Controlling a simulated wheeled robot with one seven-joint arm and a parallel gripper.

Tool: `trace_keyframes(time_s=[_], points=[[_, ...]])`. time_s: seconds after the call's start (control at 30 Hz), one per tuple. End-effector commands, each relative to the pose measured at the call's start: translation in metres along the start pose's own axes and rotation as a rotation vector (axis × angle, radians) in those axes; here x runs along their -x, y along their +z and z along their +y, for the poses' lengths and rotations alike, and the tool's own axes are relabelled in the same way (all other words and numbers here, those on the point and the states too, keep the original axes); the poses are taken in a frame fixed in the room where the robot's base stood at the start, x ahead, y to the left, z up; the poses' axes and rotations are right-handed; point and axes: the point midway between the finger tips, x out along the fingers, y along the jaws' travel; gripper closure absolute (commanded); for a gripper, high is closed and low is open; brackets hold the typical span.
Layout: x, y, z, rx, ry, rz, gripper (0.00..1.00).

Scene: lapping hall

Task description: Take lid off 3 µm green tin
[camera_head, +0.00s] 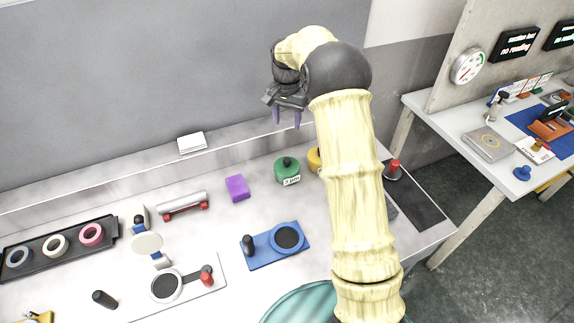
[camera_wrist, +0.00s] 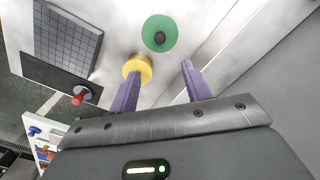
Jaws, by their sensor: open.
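The green tin (camera_head: 287,174) stands upright on the bench, with a dark knob on its lid and a white label on its front. In the wrist view the round green lid (camera_wrist: 155,24) with its dark centre knob shows from above, lid on. My gripper (camera_head: 287,117) is open and empty, held above and behind the tin near the back wall. In the wrist view its two purple fingers (camera_wrist: 158,85) are apart, and the green lid lies beyond the fingertips, touching neither.
A yellow tin (camera_head: 314,160) stands right of the green tin, partly hidden by my arm. A purple block (camera_head: 237,189) lies to its left. A blue plate (camera_head: 262,259) with a dark disc lies in front. A red-knobbed item (camera_head: 394,168) stands on a dark mat at right.

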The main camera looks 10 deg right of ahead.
Motion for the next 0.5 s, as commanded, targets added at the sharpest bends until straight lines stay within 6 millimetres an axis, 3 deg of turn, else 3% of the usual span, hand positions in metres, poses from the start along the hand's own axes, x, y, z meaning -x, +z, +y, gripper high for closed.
trace_keyframes(time_s=[0.17, 0.5], points=[[-0.011, 0.000, 0.000, 0.001, 0.001, -0.001, 0.52], [-0.068, 0.001, 0.000, 0.001, 0.002, -0.003, 0.52]])
